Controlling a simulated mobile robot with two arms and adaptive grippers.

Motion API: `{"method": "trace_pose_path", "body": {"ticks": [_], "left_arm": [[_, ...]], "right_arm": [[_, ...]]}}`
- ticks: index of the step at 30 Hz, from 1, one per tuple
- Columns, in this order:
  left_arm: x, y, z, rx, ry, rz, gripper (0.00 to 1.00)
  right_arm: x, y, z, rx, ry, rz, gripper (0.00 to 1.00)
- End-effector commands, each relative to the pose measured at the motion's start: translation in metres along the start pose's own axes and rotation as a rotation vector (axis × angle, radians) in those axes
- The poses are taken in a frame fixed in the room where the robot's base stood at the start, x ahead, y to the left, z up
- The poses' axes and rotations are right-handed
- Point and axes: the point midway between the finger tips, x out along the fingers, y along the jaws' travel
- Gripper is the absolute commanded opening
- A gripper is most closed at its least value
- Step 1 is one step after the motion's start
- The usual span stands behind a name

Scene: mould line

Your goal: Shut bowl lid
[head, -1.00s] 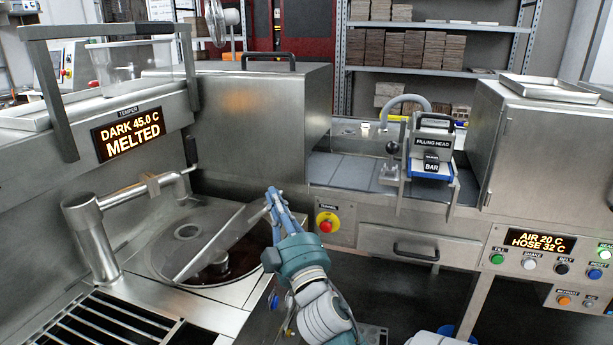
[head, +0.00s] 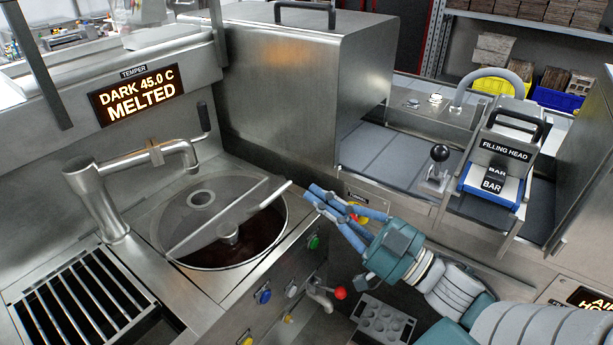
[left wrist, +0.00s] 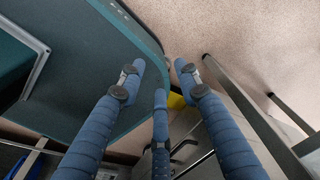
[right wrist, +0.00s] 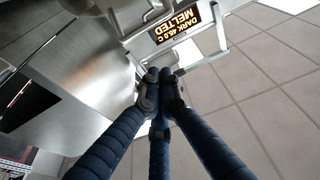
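The bowl (head: 273,232) is round steel, set in the counter, with dark liquid showing inside. Its lid (head: 220,217) is a flat metal flap raised at a slant across the bowl, leaving the near part uncovered. A flat rear cover with a round hole lies behind it. My right gripper (head: 318,198) is just right of the lid's upper right end; whether they touch is unclear. In the right wrist view its fingertips (right wrist: 160,90) are together, with nothing visible between them. My left gripper (left wrist: 160,75) is open and empty, away from the bowl; the head view does not show it.
A swivel spout (head: 140,165) stands behind and left of the bowl. A slotted grate (head: 85,300) lies at the left. Coloured buttons (head: 263,296) and a red-knobbed tap (head: 325,294) are on the front panel. The filling head (head: 500,160) stands at the right.

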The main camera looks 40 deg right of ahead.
Motion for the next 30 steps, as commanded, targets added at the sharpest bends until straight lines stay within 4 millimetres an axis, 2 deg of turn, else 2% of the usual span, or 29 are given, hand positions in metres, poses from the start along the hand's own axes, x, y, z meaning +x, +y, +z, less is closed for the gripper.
{"method": "trace_pose_path", "body": {"ticks": [5,12,22,24,30], "left_arm": [[-0.005,-0.002,0.0,0.0,-0.001,-0.002,0.34],[-0.017,-0.01,0.001,0.001,-0.004,-0.011,0.34],[-0.033,-0.006,-0.001,-0.001,-0.003,-0.006,0.34],[-0.031,-0.004,0.0,-0.001,-0.004,-0.004,0.34],[-0.033,-0.002,-0.002,0.0,-0.002,-0.002,0.34]], "right_arm": [[0.013,-0.002,-0.003,0.007,0.004,-0.007,0.0],[0.054,-0.002,-0.005,0.002,0.005,-0.006,0.0],[0.103,-0.002,-0.004,0.002,0.003,-0.005,0.0],[0.092,0.0,0.011,0.008,-0.004,0.002,0.0],[0.079,-0.001,0.026,0.006,-0.002,0.0,0.0]]}}
